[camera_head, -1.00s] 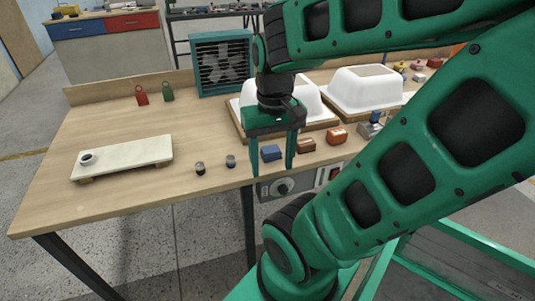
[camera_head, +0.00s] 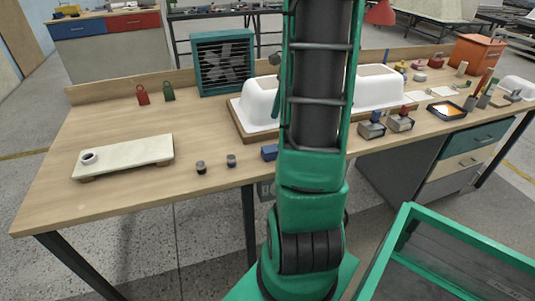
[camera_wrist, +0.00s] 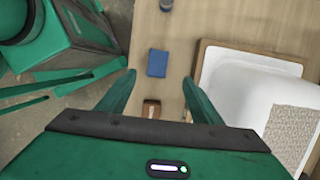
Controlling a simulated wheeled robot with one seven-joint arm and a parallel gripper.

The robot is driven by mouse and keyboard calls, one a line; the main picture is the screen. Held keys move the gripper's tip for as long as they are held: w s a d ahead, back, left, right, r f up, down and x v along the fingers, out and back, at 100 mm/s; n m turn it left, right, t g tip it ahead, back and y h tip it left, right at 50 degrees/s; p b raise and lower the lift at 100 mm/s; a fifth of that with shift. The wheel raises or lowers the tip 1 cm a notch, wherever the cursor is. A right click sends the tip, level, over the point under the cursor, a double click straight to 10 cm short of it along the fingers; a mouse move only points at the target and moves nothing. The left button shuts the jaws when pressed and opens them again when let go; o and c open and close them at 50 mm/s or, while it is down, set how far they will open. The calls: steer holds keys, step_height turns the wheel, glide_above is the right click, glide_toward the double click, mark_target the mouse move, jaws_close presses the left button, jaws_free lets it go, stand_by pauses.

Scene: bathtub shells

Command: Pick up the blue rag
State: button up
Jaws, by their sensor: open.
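The blue rag (camera_wrist: 157,63) is a small folded block on the wooden bench. In the wrist view it lies in line with the gap between my fingertips, below them. In the head view the rag (camera_head: 269,152) shows at the bench's front edge, its right part hidden by my arm. My gripper (camera_wrist: 158,77) is open, with nothing held between its green fingers.
A brown block (camera_wrist: 151,108) lies near the rag. A white tub shell (camera_wrist: 230,85) on a wooden base stands to the right. Two small dark jars (camera_head: 231,161) stand left of the rag. The bench's front left is mostly clear around a pale slab (camera_head: 130,157).

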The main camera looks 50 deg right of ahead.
mark_target(271, 148)
steer(key=x, duration=1)
steer(key=shift+f, duration=0.2)
steer(key=c, duration=1.1)
